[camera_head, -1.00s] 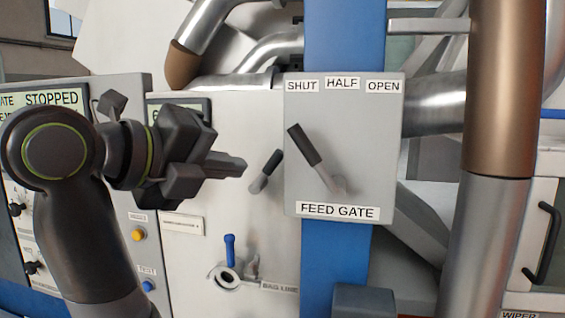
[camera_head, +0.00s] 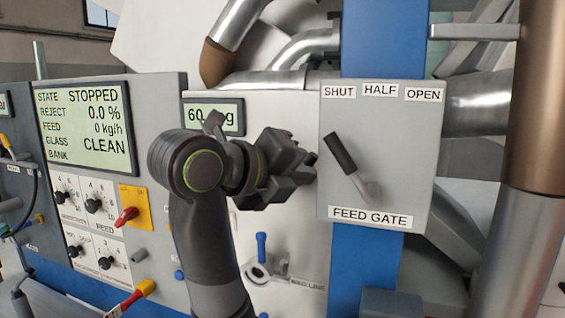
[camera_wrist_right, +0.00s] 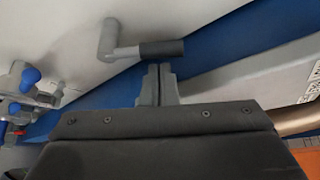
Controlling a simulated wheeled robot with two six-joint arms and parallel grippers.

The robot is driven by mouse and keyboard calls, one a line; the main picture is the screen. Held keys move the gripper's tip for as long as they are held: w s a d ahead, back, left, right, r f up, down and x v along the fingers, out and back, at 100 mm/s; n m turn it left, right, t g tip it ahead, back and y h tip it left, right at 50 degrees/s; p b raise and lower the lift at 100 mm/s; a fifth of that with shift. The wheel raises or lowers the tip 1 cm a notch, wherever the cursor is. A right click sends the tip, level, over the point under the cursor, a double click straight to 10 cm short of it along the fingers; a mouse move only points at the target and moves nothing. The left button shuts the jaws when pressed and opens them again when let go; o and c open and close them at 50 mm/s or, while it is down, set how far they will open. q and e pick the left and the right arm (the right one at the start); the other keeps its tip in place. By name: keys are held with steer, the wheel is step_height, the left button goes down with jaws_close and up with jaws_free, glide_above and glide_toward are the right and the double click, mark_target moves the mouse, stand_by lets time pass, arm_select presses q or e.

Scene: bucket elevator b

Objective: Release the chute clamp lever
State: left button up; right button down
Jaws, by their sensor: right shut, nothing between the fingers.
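A lever with a grey post and dark grip (camera_wrist_right: 162,48) stands out from the white panel in the right wrist view; no label naming it as the chute clamp lever is readable. My right gripper (camera_wrist_right: 158,76) is shut and empty, its fingertips just short of the dark grip; I cannot tell if they touch. In the head view my right gripper (camera_head: 308,167) is in front of the white panel, left of the feed gate box, and hides this lever. My left gripper is not in view.
The feed gate box (camera_head: 400,150) with its dark-handled lever (camera_head: 341,153) is close to the right of my gripper. A blue-handled lever (camera_head: 261,246) is below, by the bag line label. A control panel (camera_head: 150,105) reading STOPPED stands to the left.

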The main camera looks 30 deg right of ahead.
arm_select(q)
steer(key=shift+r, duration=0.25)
arm_select(e)
steer(key=shift+w+d+f, duration=0.1)
steer(key=shift+d+f, duration=0.1)
steer(key=shift+d, duration=0.4)
